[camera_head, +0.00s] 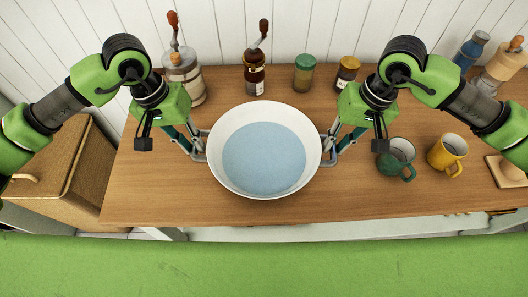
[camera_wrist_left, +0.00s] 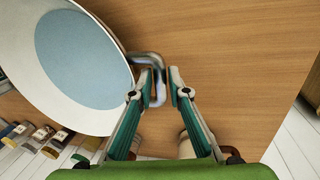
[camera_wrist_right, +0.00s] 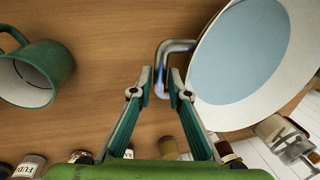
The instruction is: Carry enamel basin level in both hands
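The white enamel basin (camera_head: 215,158) with a pale blue inside stands on the wooden table, looking level. It has a metal loop handle on each side. My left gripper (camera_head: 197,151) is at the left handle; in the left wrist view its open fingers (camera_wrist_left: 161,82) stand on either side of the handle (camera_wrist_left: 154,60), with a gap showing. My right gripper (camera_head: 328,151) is at the right handle; in the right wrist view its open fingers (camera_wrist_right: 160,80) straddle the handle (camera_wrist_right: 172,46). Neither gripper is visibly closed on a handle.
A green mug (camera_head: 397,160) and yellow mug (camera_head: 447,152) stand to the right of the basin. Table in front of the basin is clear.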

